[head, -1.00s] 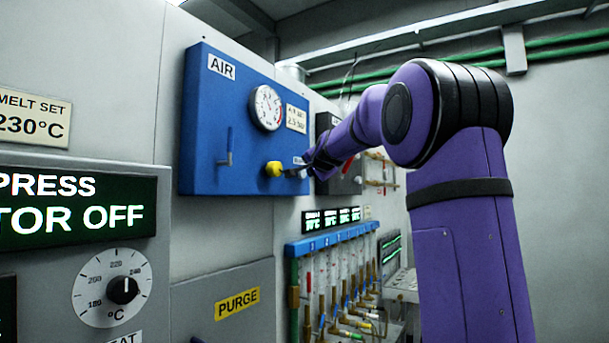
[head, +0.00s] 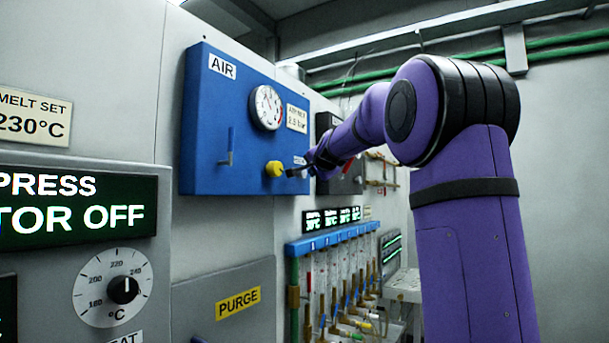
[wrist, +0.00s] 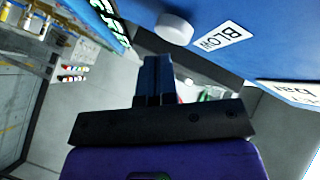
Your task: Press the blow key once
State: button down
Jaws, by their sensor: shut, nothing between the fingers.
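The blow key shows in the wrist view as a white round button (wrist: 175,28) on the blue panel, beside the label BLOW (wrist: 222,36). My gripper (wrist: 157,60) is shut and empty. In the wrist picture its fingertips lie just below the button, with a small gap between them; I cannot tell the exact depth. In the head view my gripper (head: 291,172) is at the lower right of the blue AIR panel (head: 205,130), just right of a yellow knob (head: 274,169). I cannot make out the button there.
A grey cabinet with a PURGE label (head: 238,302) and a dial (head: 122,289) stand at the lower left.

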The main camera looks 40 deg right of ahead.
jog(key=shift+s+d, duration=0.15)
jog(key=shift+s, duration=0.1)
jog(key=s, duration=0.1)
jog(key=s+d, duration=0.1)
jog(key=s, duration=0.2)
jog(key=shift+s+d, duration=0.3)
jog(key=shift+d, duration=0.05)
dwell(0.9)
jog(key=s+a+f+n+g+y, duration=0.2)
jog(key=s+a+f+n+y, duration=0.3)
jog(key=a, duration=0.6)
jog(key=s+a+f+n+g, duration=0.1)
jog(key=s+a+f+n, duration=0.35)
jog(key=a, duration=0.75)
jog(key=s+a+f+n+g, duration=0.3)
jog(key=s+a+f, duration=0.2)
jog(key=s+f, duration=0.4)
jog(key=s+a+f+n+g+y, duration=0.1)
jog(key=s+a+f+n, duration=0.3)
jog(key=s+f, duration=0.6)
jog(key=s+g, duration=0.1)
jog(key=s, duration=0.3)
jog(key=shift+a+f+g, duration=0.3)
jog(key=shift+a+g, duration=0.1)
